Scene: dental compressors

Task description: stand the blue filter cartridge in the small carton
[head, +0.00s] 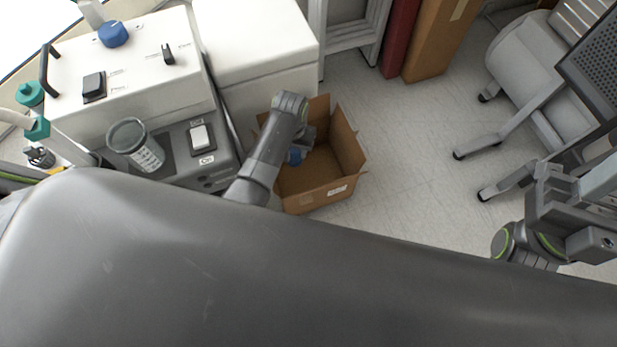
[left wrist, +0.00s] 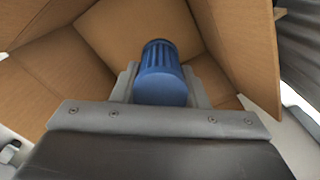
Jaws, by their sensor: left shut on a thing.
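The blue filter cartridge (head: 295,157) is held in my left gripper (head: 304,145), over the inside of the small carton (head: 325,195). In the left wrist view the ribbed blue cartridge (left wrist: 160,75) sits between the two fingers (left wrist: 160,88), with the carton's brown walls (left wrist: 105,35) around it. The carton is open, its flaps spread. I cannot tell whether the cartridge touches the carton floor; my left arm and gripper hide part of it. My right gripper (head: 575,215) is at the right edge, away from the carton; its jaw opening is unclear.
White cabinets (head: 255,65) and a machine with a clear cup (head: 137,147) stand left of the carton. A tall cardboard box (head: 437,40) and a grey step frame (head: 350,40) are behind. A grey chair (head: 525,70) stands right. The floor (head: 420,130) between is clear.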

